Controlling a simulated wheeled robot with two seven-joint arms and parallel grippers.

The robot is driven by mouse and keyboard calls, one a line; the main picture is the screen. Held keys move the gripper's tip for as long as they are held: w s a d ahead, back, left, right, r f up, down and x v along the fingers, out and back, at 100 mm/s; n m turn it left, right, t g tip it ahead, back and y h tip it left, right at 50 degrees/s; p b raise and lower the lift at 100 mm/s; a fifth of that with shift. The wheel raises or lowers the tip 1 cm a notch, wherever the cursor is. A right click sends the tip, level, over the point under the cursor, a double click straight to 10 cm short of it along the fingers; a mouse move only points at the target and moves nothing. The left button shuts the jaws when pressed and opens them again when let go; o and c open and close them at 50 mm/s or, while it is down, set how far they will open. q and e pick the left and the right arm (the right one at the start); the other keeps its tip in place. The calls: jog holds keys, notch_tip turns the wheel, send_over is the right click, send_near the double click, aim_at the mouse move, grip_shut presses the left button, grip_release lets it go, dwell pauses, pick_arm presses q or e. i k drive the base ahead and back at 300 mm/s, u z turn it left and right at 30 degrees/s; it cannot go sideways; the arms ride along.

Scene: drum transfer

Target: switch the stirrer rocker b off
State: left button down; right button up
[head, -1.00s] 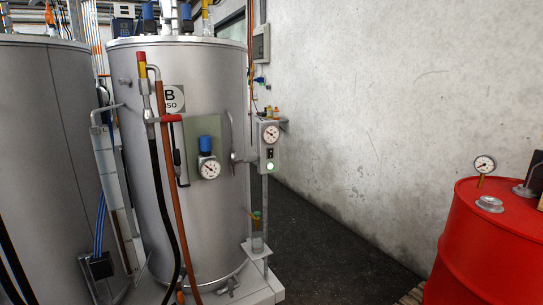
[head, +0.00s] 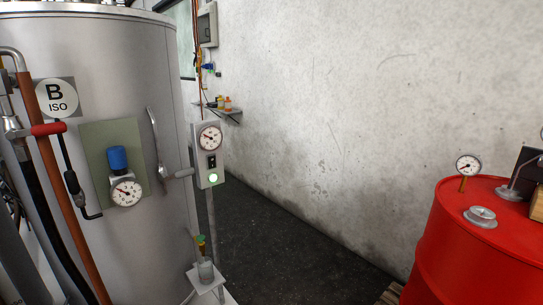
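The stirrer rocker (head: 212,162) is a small black switch on a grey control box (head: 208,140) beside the tank marked "B ISO" (head: 130,55). A round gauge sits above the rocker, and a green lamp (head: 213,178) glows below it. The rocker is too small for me to tell which side is pressed. Neither of my grippers is in the head view.
A red drum (head: 475,245) with a gauge on top stands at the right. A red-handled valve (head: 48,129), hoses and a blue-capped gauge (head: 126,193) are on the tank's front. A small shelf (head: 228,111) is on the wall behind. Dark floor between tank and drum is clear.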

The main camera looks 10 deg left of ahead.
aim_at(212, 161)
jog(key=z, duration=0.15)
jog(key=i, duration=1)
